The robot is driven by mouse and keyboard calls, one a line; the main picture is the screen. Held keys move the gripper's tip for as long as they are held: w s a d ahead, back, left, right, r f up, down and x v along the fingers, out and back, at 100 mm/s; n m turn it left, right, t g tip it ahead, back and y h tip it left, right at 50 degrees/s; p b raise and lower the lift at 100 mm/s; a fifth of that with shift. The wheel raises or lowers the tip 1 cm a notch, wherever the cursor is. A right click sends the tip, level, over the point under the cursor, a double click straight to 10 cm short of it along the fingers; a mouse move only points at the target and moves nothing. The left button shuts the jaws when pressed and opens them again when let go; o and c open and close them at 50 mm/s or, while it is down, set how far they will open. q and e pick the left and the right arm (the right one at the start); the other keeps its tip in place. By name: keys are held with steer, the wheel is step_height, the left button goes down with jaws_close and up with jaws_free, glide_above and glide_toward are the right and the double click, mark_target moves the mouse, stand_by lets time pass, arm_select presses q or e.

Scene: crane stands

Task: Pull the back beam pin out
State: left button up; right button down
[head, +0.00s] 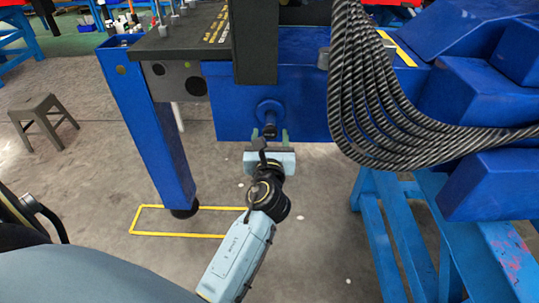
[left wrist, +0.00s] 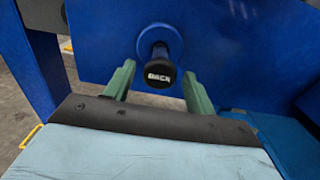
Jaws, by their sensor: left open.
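The back beam pin (head: 270,129) sticks out of a round blue boss on the side of the blue beam (head: 310,105). In the left wrist view the pin (left wrist: 159,72) has a black end cap marked "BACK" and faces the camera. My left gripper (head: 269,136) is open, with its green fingers pointing at the beam. In the left wrist view its fingers (left wrist: 156,85) stand on the left and right of the pin's end, with a gap on both sides. I cannot tell exactly how deep the fingers reach. My right gripper is not in view.
A bundle of dark twisted wire ropes (head: 385,100) hangs right of the pin. Blue trestle legs (head: 400,240) stand at the lower right, and a blue stand leg (head: 155,140) stands to the left. A small stool (head: 42,115) is on the open floor further left.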

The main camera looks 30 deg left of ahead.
arm_select(q)
steer(key=v, duration=1.2)
steer(key=shift+b, duration=0.35)
steer(key=s+d+f+n+g+h, duration=0.1)
steer(key=d+f+n+g+h, duration=0.2)
steer(key=f, duration=1)
steer(key=s+d+f+n+g+h, duration=0.1)
steer(key=d+f+n+h, duration=0.25)
steer(key=f, duration=0.95)
steer(key=s+d+f+n+g+h, duration=0.2)
steer(key=s+f+n+g, duration=0.15)
steer(key=s+f, duration=0.5)
steer(key=s+a+f+n+g, duration=0.3)
steer(key=s+f+n, duration=0.5)
steer(key=s, duration=0.5)
steer(key=s+a+f+n+g, duration=0.4)
steer(key=s+a+f+n, duration=0.2)
steer(key=s+f+n, duration=0.3)
steer(key=s+f, duration=0.2)
steer(key=s, duration=0.1)
steer(key=shift+s+a+h, duration=0.3)
steer(key=shift+s+h, duration=0.05)
steer(key=shift+s, duration=0.05)
